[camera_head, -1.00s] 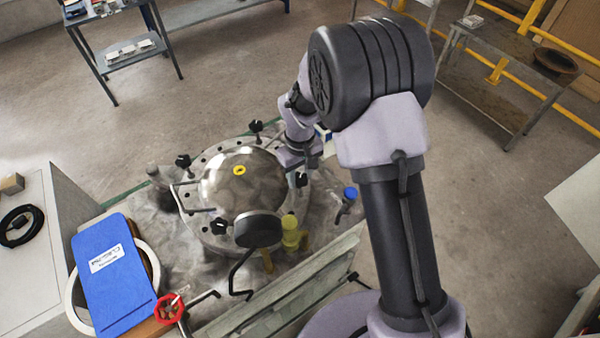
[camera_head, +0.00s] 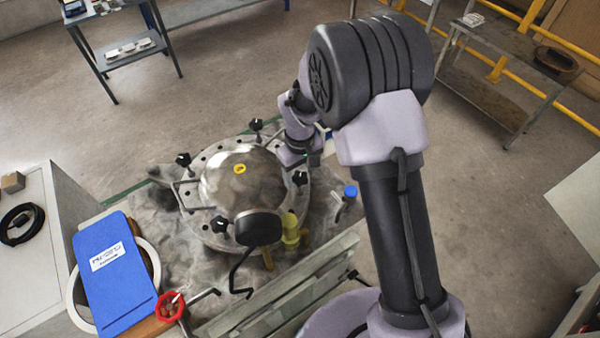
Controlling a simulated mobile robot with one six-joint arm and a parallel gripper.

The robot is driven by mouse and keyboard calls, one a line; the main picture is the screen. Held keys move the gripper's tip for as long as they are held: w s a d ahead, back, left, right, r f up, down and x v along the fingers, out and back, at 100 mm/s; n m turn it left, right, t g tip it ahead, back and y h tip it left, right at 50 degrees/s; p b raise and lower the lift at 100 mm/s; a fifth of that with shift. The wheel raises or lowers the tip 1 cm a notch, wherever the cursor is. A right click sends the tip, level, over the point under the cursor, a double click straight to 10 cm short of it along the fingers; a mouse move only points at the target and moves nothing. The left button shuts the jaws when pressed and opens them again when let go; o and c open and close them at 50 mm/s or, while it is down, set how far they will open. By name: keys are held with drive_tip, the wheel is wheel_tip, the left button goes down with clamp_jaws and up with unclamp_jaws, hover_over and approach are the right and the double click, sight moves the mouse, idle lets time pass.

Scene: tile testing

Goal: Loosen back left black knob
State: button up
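A round metal lid (camera_head: 230,185) with a domed centre and a yellow mark sits on the grey surface. Several black knobs stand around its rim: one at the back (camera_head: 256,125), one at the left (camera_head: 183,160), one at the right (camera_head: 300,178) and one at the front (camera_head: 219,225). I cannot tell for sure whether the back or the left one is the named knob. My gripper (camera_head: 292,158) is over the lid's right rear rim, apart from the back and left knobs. Its fingers are too small and hidden to read.
A black round-ended handle (camera_head: 258,228) and a yellow fitting (camera_head: 290,229) are at the lid's front. A blue-capped part (camera_head: 350,191) is on the right. A blue binder (camera_head: 110,272) and red valve wheel (camera_head: 169,307) are at the front left.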

wheel_tip(320, 180, up, 17)
drive_tip(key=p, duration=0.5)
drive_tip(key=shift+r, duration=0.2)
drive_tip(key=s+d+r+m+t+y+b, duration=0.1)
drive_tip(key=s+d+r+m+t+b, duration=0.2)
drive_tip(key=s+d+r+m+b, duration=0.4)
drive_tip(key=s+d+m+t+y+b, duration=0.1)
drive_tip(key=s+d+m+t+b, duration=0.1)
drive_tip(key=s, duration=1.4)
drive_tip(key=shift+d+f+m+t+b, duration=0.4)
drive_tip(key=shift+m+b, duration=0.05)
drive_tip(key=shift+m, duration=0.75)
